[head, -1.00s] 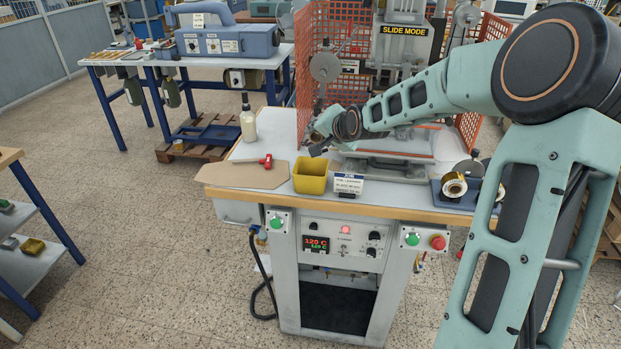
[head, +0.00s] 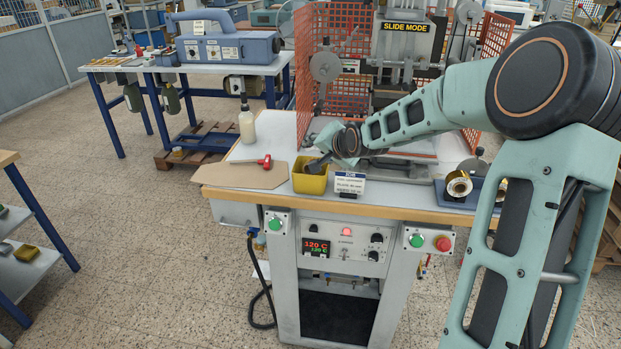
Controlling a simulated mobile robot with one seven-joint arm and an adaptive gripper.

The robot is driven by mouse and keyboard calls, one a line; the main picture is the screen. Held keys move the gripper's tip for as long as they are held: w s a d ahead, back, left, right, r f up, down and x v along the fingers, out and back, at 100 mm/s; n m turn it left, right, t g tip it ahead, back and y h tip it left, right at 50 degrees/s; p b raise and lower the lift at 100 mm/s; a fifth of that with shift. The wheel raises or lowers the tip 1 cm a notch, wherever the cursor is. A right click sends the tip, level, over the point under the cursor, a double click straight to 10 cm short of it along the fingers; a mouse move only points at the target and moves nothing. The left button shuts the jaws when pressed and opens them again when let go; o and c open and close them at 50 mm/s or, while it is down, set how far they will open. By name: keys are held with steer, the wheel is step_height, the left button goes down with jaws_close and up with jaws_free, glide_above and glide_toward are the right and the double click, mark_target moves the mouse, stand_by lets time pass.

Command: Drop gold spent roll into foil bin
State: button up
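The yellow bin (head: 310,184), likely the foil bin, stands open-topped near the front edge of the press bench. My gripper (head: 314,168) is small and dark in the head view, with its tip at the bin's mouth, pointing down to the left. Whether its fingers are open or shut is too small to tell, and I see no roll between them. A gold roll (head: 459,184) sits at the blue holder on the right of the bench. More gold shows to its right, partly hidden by my arm. I cannot tell which roll is spent.
Orange mesh guards (head: 325,60) flank the press.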

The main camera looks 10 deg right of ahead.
steer(key=shift+o, duration=0.3)
steer(key=shift+s, duration=0.1)
steer(key=v, duration=1.1)
steer(key=shift+s+r, duration=0.3)
steer(key=shift+d, duration=0.1)
steer(key=shift+f, duration=0.1)
stand_by(0.3)
